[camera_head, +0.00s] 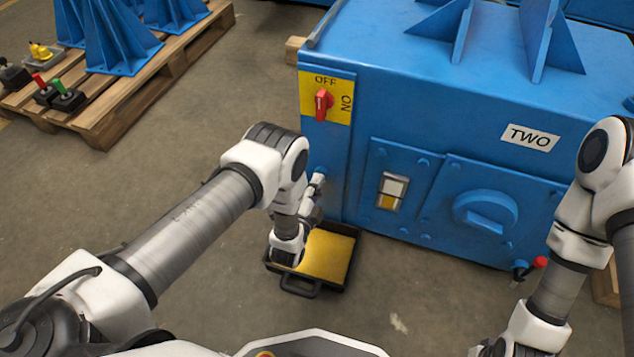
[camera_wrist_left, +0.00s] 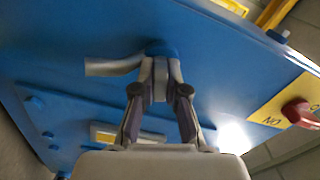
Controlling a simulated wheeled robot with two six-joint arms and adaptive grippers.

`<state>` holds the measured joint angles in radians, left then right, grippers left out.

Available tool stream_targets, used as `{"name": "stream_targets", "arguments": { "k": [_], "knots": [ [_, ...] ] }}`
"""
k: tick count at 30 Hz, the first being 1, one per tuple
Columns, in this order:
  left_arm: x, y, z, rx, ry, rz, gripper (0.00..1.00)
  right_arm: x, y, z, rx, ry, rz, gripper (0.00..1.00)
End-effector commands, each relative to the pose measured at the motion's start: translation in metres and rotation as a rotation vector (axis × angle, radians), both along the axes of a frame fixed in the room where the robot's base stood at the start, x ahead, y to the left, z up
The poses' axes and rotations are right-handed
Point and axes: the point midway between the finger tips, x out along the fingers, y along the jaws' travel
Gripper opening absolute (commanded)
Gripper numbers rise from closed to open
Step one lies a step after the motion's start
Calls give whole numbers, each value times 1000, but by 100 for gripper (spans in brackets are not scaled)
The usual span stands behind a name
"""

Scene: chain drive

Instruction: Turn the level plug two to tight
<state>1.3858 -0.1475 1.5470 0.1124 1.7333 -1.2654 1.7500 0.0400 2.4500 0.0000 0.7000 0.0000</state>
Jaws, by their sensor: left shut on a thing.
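The level plug (camera_wrist_left: 161,48) is a small blue knob on the blue side wall of the gearbox housing labelled TWO (camera_head: 470,140). It also shows in the camera_head view (camera_head: 321,171), partly hidden by my gripper. My left gripper (camera_wrist_left: 161,80) is shut at the plug, with its fingertips together against it. A pale grey bar (camera_wrist_left: 112,68) sticks out to the left beside the fingertips; I cannot tell what it belongs to. In the camera_head view my left gripper (camera_head: 317,184) reaches the housing at its left face. My right gripper is below the frame edge.
A black drip tray with yellow content (camera_head: 347,266) lies on the floor below. A red switch (camera_head: 323,103) sits above the plug. A sight glass (camera_head: 391,191), a round cover (camera_head: 484,211) and a red-handled valve (camera_head: 540,262) are to the right. A pallet (camera_head: 115,105) stands at left.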

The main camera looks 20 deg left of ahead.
Motion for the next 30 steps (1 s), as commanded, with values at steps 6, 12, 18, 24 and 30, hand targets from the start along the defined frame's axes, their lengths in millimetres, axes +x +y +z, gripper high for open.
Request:
{"name": "stream_targets", "arguments": {
  "k": [6,12,18,24,30],
  "knots": [
    [-3,0,-3,166,2,-1,0,0,0,2,0,0,0,40],
    [-3,0,-3,268,0,-2,0,0,0,3,0,0,0,40],
    [-3,0,-3,319,-2,-2,0,0,0,3,0,0,0,40],
    [-3,0,-4,331,-1,-2,0,0,0,3,0,0,0,40],
    [-3,0,-4,331,-1,-2,0,0,0,3,0,0,0,40]
  ]
}}
